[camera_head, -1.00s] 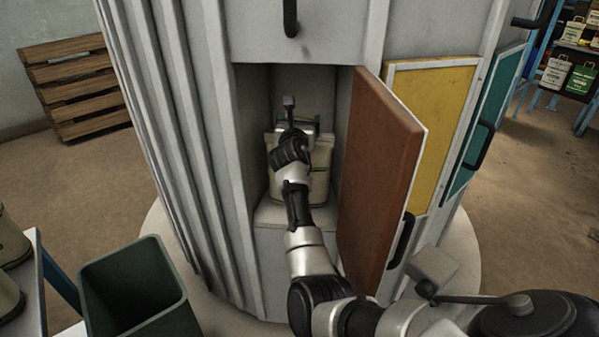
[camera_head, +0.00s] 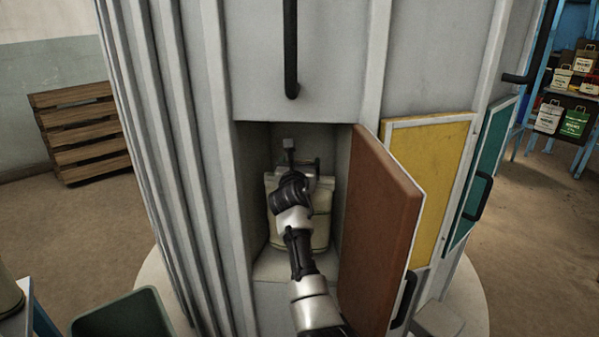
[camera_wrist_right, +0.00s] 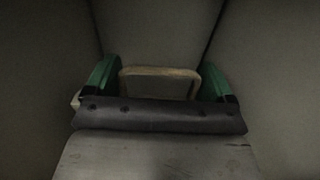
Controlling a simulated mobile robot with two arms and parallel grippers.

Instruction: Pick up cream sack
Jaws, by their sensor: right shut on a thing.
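The cream sack (camera_head: 320,232) stands upright inside an open compartment of the grey silo-like tower (camera_head: 300,60). Its handle (camera_wrist_right: 160,72) shows in the right wrist view as a pale loop. My right gripper (camera_head: 295,175) is at the top of the sack and is shut on it. In the right wrist view, the green fingers of my right gripper (camera_wrist_right: 160,88) are on either side of the loop, behind a dark bar. My forearm hides part of the sack's front. I cannot tell whether its bottom touches the compartment floor. My left gripper is not in view.
A brown open door (camera_head: 378,235) bounds the compartment on the right; walls are close on the left. Yellow (camera_head: 430,190) and teal (camera_head: 483,175) doors are further right. A dark green bin (camera_head: 125,318) stands at lower left. A wooden pallet (camera_head: 82,135) leans at the back left.

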